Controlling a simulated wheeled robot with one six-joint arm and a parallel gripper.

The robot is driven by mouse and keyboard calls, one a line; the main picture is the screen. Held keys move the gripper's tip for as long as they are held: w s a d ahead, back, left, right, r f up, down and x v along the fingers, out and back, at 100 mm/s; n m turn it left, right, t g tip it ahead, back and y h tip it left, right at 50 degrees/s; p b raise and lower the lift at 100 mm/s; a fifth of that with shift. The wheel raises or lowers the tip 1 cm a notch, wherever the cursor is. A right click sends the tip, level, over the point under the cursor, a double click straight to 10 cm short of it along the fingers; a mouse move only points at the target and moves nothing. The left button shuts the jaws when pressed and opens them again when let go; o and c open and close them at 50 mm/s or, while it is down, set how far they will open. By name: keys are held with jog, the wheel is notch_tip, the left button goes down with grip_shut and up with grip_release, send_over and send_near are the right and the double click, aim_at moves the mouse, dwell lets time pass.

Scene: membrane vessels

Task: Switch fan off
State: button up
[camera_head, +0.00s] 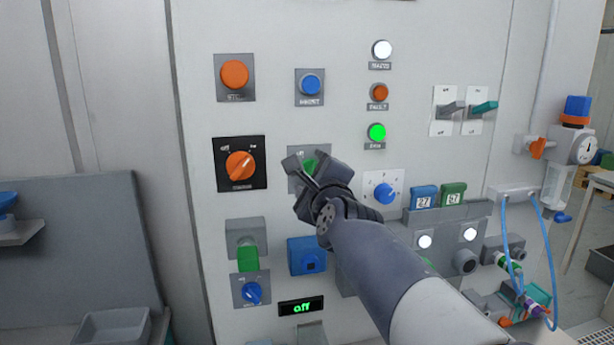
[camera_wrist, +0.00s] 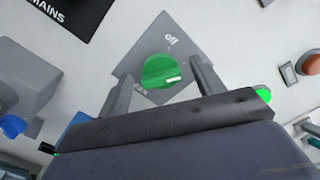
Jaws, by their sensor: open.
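A green rotary knob (camera_wrist: 160,70) sits on a grey plate (camera_wrist: 185,47) with an "off" label above it in the wrist view. A white mark on the knob lies toward its lower right, away from the "off" label. In the head view the green knob (camera_head: 310,165) is partly hidden by my gripper (camera_head: 307,168). My gripper (camera_wrist: 160,75) is open, with one finger on each side of the knob. I cannot tell whether the fingers touch it. A small display (camera_head: 301,307) lower on the panel reads "off" in green.
An orange knob (camera_head: 240,165) on a black plate is left of my gripper, and a blue knob (camera_head: 385,193) is to its right. A blue button (camera_head: 311,84) is above. Below are a green flap (camera_head: 247,258) and a blue socket (camera_head: 307,258). A green lamp (camera_head: 377,132) is lit.

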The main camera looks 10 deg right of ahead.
jog(key=shift+c, duration=0.4)
jog(key=c, duration=0.9)
jog(key=shift+n, duration=0.3)
jog(key=n, duration=1.1)
jog(key=shift+f, duration=0.35)
jog(key=shift+n, duration=0.3)
